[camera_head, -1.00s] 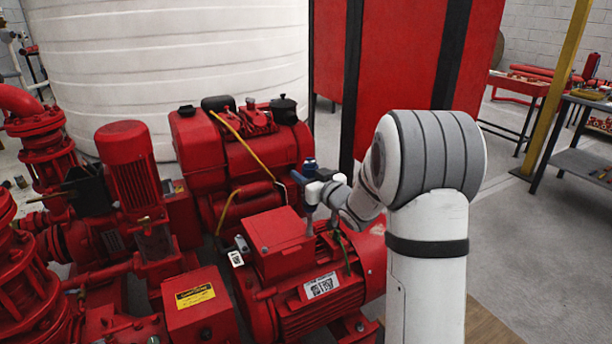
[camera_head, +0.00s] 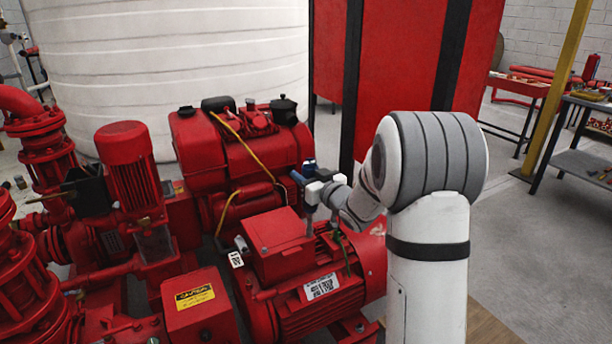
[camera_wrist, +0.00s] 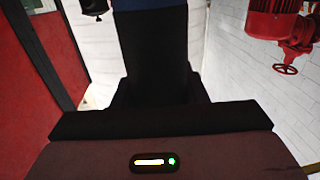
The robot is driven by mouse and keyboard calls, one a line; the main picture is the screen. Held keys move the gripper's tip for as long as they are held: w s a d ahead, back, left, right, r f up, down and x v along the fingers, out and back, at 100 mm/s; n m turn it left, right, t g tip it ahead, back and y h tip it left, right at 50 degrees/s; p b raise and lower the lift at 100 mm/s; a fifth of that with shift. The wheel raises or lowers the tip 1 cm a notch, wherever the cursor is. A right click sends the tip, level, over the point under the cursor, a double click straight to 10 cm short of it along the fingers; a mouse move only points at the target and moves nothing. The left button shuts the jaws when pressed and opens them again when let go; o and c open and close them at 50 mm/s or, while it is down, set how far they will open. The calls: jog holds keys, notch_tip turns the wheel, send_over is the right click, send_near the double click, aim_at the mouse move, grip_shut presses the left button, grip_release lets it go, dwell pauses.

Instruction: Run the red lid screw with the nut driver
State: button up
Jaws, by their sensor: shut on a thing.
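My gripper (camera_head: 312,186) is shut on the blue-handled nut driver (camera_head: 309,168), over the red motor in the head view. Its grey lower part (camera_head: 310,220) points down at the back right corner of the red terminal box lid (camera_head: 275,232). The lid screw is too small or hidden to make out, so I cannot tell whether the tip is seated on it.
The finned red motor (camera_head: 320,290) lies under the lid. A red engine (camera_head: 240,140) with a yellow hose stands close behind, and red pumps (camera_head: 40,180) crowd the left. A red cabinet (camera_head: 400,60) is behind my arm. Open floor (camera_head: 530,240) lies right.

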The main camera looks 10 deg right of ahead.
jog(key=shift+f, duration=0.25)
jog(key=shift+w+r+p, duration=0.1)
jog(key=shift+r+p, duration=1.85)
jog(key=shift+r, duration=1.3)
